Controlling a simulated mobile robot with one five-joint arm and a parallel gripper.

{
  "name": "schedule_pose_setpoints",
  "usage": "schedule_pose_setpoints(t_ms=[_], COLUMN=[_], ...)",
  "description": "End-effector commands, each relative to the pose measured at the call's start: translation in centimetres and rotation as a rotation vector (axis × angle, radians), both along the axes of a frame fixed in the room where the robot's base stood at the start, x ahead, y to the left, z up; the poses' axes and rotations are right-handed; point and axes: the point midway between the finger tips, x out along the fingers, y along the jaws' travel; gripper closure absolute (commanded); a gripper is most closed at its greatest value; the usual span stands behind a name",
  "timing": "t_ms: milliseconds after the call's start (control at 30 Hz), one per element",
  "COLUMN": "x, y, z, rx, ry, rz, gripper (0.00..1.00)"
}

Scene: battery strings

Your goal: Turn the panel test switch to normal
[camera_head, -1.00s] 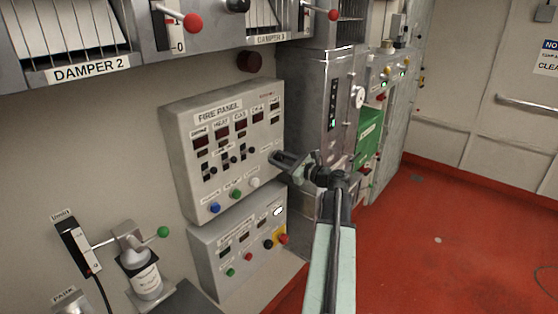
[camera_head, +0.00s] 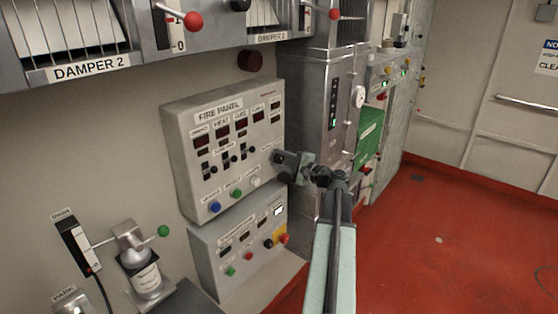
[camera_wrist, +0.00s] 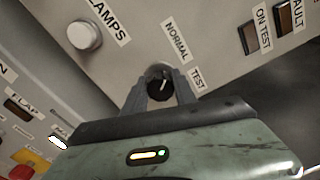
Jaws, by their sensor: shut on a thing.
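The panel test switch (camera_wrist: 158,80) is a small black round knob on the grey fire panel (camera_head: 184,150), with the labels NORMAL (camera_wrist: 176,42) and TEST (camera_wrist: 198,78) beside it in the wrist view. A short pale mark on the knob runs nearly up and down in that view; I cannot tell for sure which label it points to. My gripper (camera_wrist: 160,92) has one finger on each side of the knob and is shut on it.
A white lamps button (camera_wrist: 84,35) is close to the knob. Blue (camera_head: 215,207) and green buttons sit along the panel's lower edge. A second panel (camera_head: 205,262) is below. Red floor is free at right.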

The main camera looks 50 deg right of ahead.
Motion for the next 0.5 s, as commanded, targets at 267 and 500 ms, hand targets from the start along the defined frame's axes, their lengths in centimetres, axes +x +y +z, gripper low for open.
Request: schedule_pose_setpoints(t_ms=[267,500], x=[0.0,-0.01], y=[0.07,0.08], z=[-0.08,-0.1], rx=[-0.117,-0.155], ry=[-0.009,-0.011], rz=[0.001,0.002], gripper=[1.0,1.0])
